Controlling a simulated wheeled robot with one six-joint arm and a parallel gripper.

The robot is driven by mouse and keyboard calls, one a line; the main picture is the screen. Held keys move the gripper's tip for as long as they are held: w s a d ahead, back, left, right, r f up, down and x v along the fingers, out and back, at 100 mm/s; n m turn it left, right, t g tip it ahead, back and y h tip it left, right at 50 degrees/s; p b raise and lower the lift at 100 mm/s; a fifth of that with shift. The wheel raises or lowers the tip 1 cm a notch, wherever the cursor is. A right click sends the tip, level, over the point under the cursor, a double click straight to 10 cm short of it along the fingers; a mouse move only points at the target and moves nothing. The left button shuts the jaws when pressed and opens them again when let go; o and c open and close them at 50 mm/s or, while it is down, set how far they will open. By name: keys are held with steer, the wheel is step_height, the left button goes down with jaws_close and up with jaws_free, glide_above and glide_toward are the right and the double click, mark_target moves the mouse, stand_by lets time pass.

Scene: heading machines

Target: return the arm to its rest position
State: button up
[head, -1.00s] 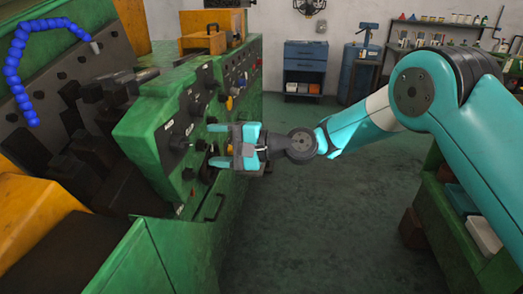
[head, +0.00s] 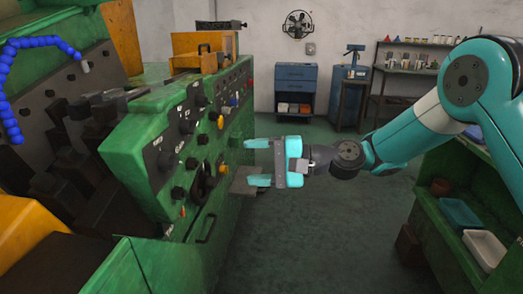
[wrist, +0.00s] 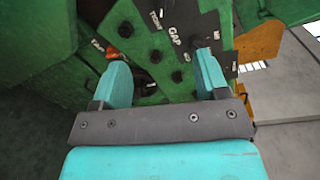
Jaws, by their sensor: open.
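My gripper (head: 258,162) is open and empty in the head view, its two teal fingers pointing left toward the green machine's control panel (head: 150,150). In the head view a gap shows between the fingertips and most of the panel's knobs. In the wrist view my gripper (wrist: 160,80) has its fingers spread in front of the panel (wrist: 150,45), where black knobs, a red-orange button and labels such as "GAP" show. My arm reaches in from the right, bent at a high elbow.
A green shelf unit (head: 440,215) with trays stands at the right, beneath my arm. The grey floor (head: 310,245) between machine and shelf is clear.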

steer(key=s+d+r+n+h, duration=0.1)
steer(key=s+d+n+h, duration=0.4)
steer(key=s+d, duration=0.4)
steer(key=s+d+r+n+h, duration=0.1)
steer(key=s+d+n+h, duration=0.4)
steer(key=s+d, duration=0.5)
steer(key=s+h, duration=0.2)
steer(key=s, duration=0.5)
steer(key=shift+s+g+h+p, duration=0.3)
steer(key=shift+h+p, duration=0.1)
